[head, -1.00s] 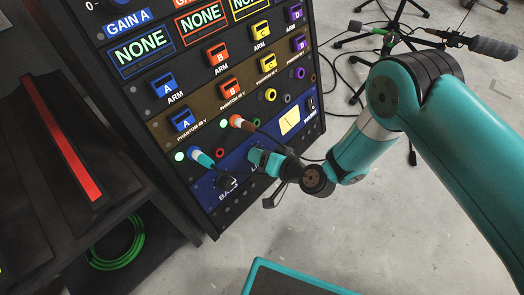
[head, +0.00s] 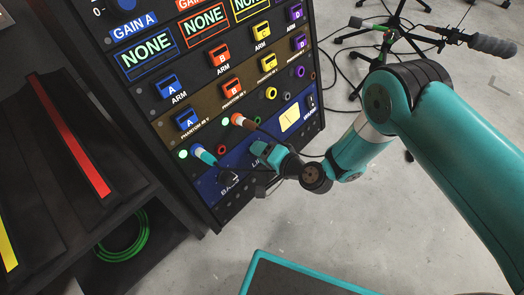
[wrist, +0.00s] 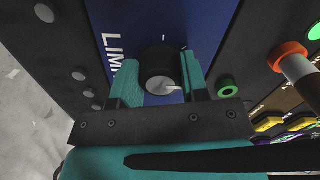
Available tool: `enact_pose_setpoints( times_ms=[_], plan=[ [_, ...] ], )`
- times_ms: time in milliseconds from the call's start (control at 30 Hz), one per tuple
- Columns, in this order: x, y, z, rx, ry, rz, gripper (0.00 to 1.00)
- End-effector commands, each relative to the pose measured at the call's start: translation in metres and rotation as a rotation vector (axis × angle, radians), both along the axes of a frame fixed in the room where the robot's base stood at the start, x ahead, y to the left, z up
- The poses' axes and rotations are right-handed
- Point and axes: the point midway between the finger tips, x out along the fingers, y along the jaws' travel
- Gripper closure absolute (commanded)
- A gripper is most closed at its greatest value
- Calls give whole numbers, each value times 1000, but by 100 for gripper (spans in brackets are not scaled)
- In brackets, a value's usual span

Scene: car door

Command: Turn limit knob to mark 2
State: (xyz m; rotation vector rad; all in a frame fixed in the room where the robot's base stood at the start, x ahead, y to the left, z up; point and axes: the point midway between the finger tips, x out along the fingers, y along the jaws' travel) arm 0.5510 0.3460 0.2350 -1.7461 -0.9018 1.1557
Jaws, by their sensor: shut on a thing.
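The limit knob (wrist: 158,66) is a dark round knob with a grey face and a white pointer line, on a blue panel (wrist: 205,25) in the wrist view. The pointer faces the lower right of that picture. Small white ticks show by the knob's upper edge; I cannot read their numbers. My gripper (wrist: 162,78) has its two teal fingers on either side of the knob and is shut on it. In the head view my gripper (head: 270,156) is at the blue panel and hides the knob and part of its label.
A meter (head: 290,118) is at the right. Open floor (head: 400,225) lies in front of the rack.

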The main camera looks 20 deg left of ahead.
Motion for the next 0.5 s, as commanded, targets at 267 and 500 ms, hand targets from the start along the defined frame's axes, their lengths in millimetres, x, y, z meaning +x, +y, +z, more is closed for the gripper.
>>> enact_pose_setpoints(
  times_ms=[267, 500],
  plan=[
    [2, 0, 1, 3, -6, -4, 83],
    [1, 0, 1, 0, -4, -1, 33]
  ],
)
